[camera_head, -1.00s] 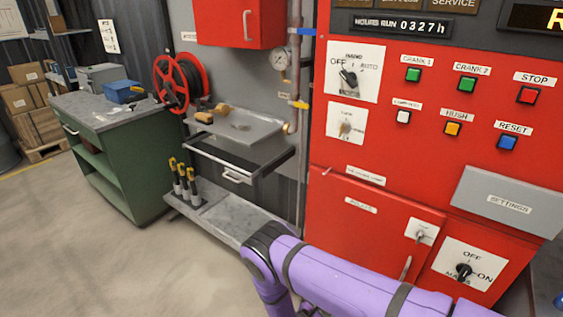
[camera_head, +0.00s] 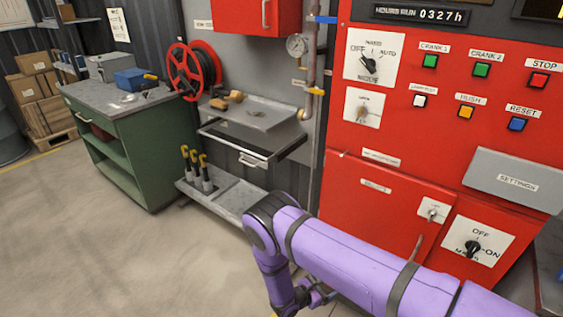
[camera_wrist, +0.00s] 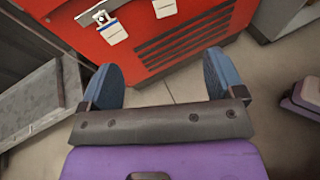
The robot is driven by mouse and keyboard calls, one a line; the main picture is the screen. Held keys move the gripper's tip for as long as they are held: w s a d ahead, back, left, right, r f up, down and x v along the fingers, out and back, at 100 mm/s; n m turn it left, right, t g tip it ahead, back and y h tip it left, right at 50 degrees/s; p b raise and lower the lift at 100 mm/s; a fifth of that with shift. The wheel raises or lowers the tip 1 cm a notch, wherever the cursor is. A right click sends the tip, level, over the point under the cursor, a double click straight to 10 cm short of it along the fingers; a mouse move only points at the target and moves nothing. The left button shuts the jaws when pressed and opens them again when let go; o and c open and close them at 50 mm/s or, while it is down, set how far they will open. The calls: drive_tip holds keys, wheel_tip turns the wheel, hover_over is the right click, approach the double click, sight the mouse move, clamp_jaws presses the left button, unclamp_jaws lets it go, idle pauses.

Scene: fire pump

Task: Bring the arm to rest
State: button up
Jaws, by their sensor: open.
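My purple arm reaches in from the lower right of the head view and bends down at its elbow, in front of the red pump control panel (camera_head: 385,215). My gripper (camera_wrist: 165,85) shows in the wrist view with its two blue-padded fingers wide apart and nothing between them. It hangs over the grey floor (camera_wrist: 165,90), with the red cabinet's lower front and louvres (camera_wrist: 185,45) beyond it. In the head view the fingers are mostly hidden at the bottom edge.
A grey shelf unit with a tray (camera_head: 255,112) and drawer stands left of the panel. A low plinth (camera_head: 232,200) holds yellow-topped tools. A green workbench (camera_head: 150,150) stands further left. The floor at lower left is clear.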

drive_tip(key=w+r+m+g, duration=0.3)
drive_tip(key=w+r+m, duration=0.1)
drive_tip(key=r, duration=0.8)
drive_tip(key=w+r+m+g, duration=0.2)
drive_tip(key=w+r+m, duration=0.15)
drive_tip(key=r, duration=0.75)
drive_tip(key=s+d+r+m+g+y, duration=0.1)
drive_tip(key=s+d+r+m+y, duration=0.2)
drive_tip(key=r, duration=0.8)
drive_tip(key=s+d+r+m+g+y, duration=0.1)
drive_tip(key=s+d+r+m, duration=0.2)
drive_tip(key=r, duration=0.8)
drive_tip(key=s+d+r+m+g+y, duration=0.1)
drive_tip(key=s+d+r+m+y, duration=0.3)
drive_tip(key=r, duration=0.6)
drive_tip(key=s+d+r+m+t+y, duration=0.2)
drive_tip(key=s+r+m, duration=0.1)
drive_tip(key=s+r, duration=0.5)
drive_tip(key=s+d+r+m+t+y, duration=0.2)
drive_tip(key=s+r, duration=0.6)
drive_tip(key=s, duration=0.7)
drive_tip(key=shift+s+d+m+t, duration=0.25)
drive_tip(key=shift+d+m+t, duration=0.4)
drive_tip(key=shift+m, duration=0.2)
drive_tip(key=shift+o, duration=0.3)
